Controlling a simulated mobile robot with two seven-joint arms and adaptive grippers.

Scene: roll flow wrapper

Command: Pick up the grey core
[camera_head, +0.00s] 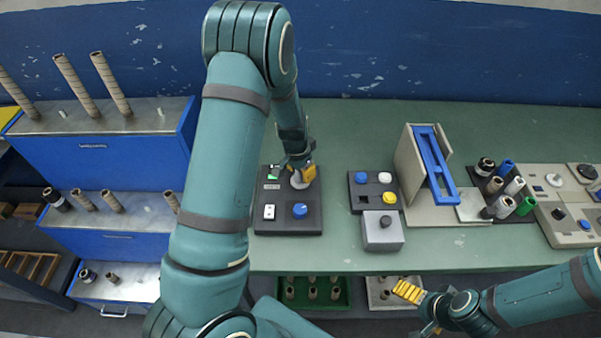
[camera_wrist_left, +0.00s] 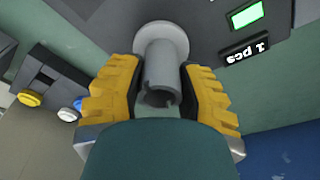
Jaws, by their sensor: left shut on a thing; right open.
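The grey core (camera_wrist_left: 160,70) is a short hollow cylinder. In the left wrist view it stands on a pale round disc (camera_wrist_left: 160,32) on a dark panel. My left gripper (camera_head: 302,174) is shut on it, with a yellow finger on each side; its fingers also show in the left wrist view (camera_wrist_left: 160,88). In the head view the gripper mostly hides the core. My right gripper (camera_head: 408,292) is open and empty, low at the right in front of the table edge.
The dark panel (camera_head: 288,226) has a green display (camera_wrist_left: 246,15), a blue knob (camera_head: 300,210) and a white switch (camera_head: 269,212). A button box (camera_head: 362,202) and a grey box (camera_head: 383,232) stand to its right. A holder (camera_head: 500,217) with several coloured rolls is further right. The green table (camera_head: 350,135) behind is clear.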

